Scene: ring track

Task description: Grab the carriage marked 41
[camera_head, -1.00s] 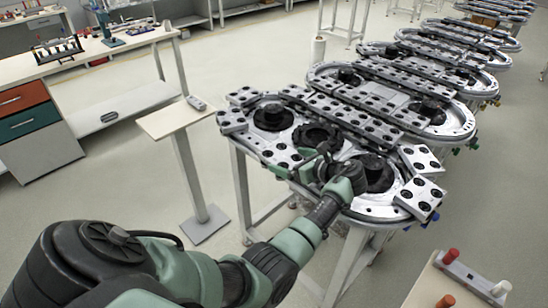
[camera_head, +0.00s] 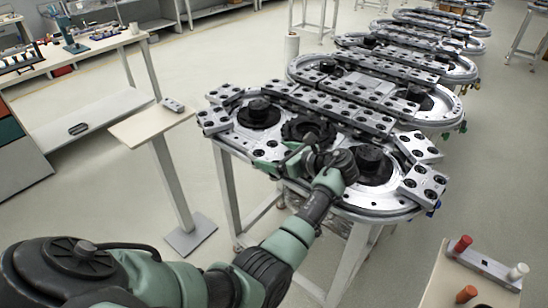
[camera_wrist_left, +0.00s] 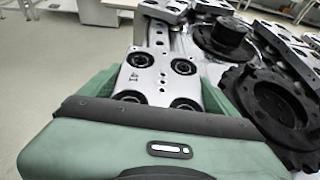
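A silver carriage (camera_wrist_left: 160,75) with four black round rollers lies between the fingers of my left gripper (camera_wrist_left: 157,95) in the left wrist view. In the head view my left gripper (camera_head: 283,165) is low at the front edge of the ring track (camera_head: 385,203) and partly hides that carriage. My right gripper is not in view.
Other carriages (camera_head: 422,183) sit around the track, near black hubs (camera_head: 258,112). More ring tracks (camera_head: 440,112) stand behind. A small stand (camera_head: 150,122) is at left, and a tabletop (camera_head: 450,290) with red and white pegs is at lower right.

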